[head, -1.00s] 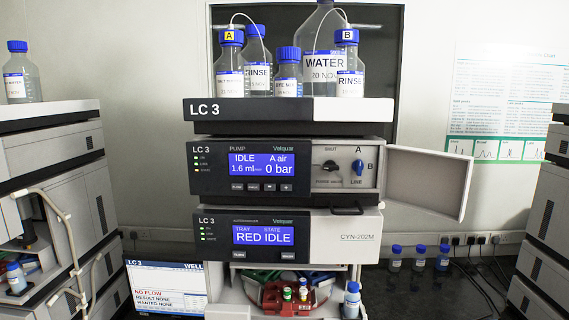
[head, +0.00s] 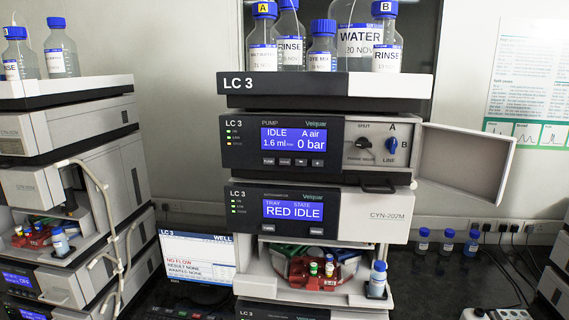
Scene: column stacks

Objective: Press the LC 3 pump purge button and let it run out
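The LC 3 pump (head: 235,152) stands mid-stack in the head view. Its blue screen (head: 293,139) reads IDLE, 1.6 ml/min, A air, 0 bar. The pump's door (head: 463,163) hangs open to the right. Neither of my grippers is in view.
Bottles, including a large WATER bottle (head: 360,40), stand on the top tray (head: 300,90). Below the pump, the autosampler (head: 375,215) reads RED IDLE. A monitor (head: 197,258) shows NO FLOW. Another stack (head: 75,130) stands left. Several small bottles (head: 447,241) stand right, near cables.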

